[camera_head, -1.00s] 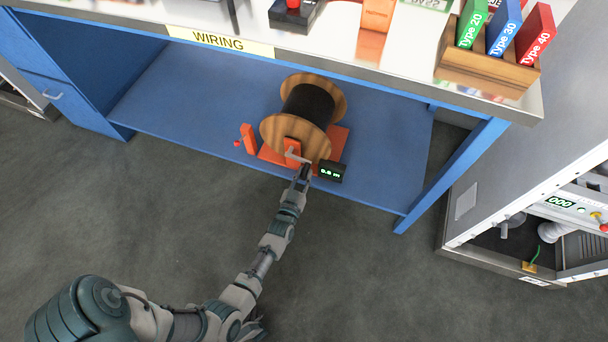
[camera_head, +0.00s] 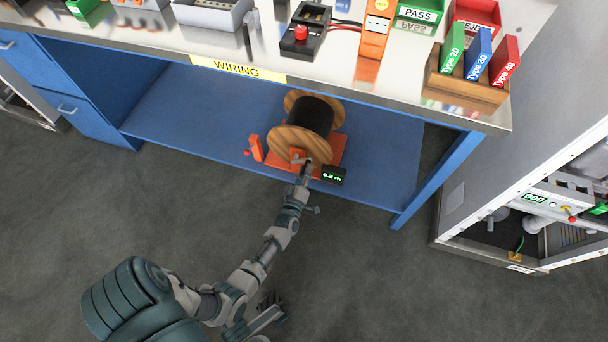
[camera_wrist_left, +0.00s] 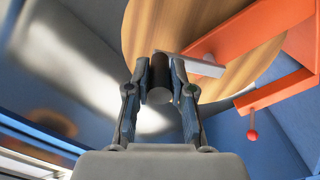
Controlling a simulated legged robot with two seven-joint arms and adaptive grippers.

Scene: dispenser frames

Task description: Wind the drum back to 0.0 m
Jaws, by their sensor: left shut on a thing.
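The cable drum (camera_head: 310,112) has wooden flanges and a black winding. It stands on an orange base (camera_head: 332,152) on the blue shelf under the bench. My left gripper (camera_head: 306,170) is at the crank on its near side. In the left wrist view, my left gripper (camera_wrist_left: 160,88) is shut on the dark cylindrical crank handle (camera_wrist_left: 159,78), a finger on each side. The grey crank arm (camera_wrist_left: 200,66) runs right from the handle, in front of the wooden flange (camera_wrist_left: 190,30). The small green-lit display (camera_head: 333,175) beside the base seems to read 0.3 m, though its digits are blurred.
The blue shelf (camera_head: 190,112) is mostly bare left of the drum. An orange part with a red knob (camera_head: 252,150) stands beside the base. The bench edge (camera_head: 345,92) overhangs above, and a blue leg (camera_head: 436,182) is at right. Grey floor lies in front.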

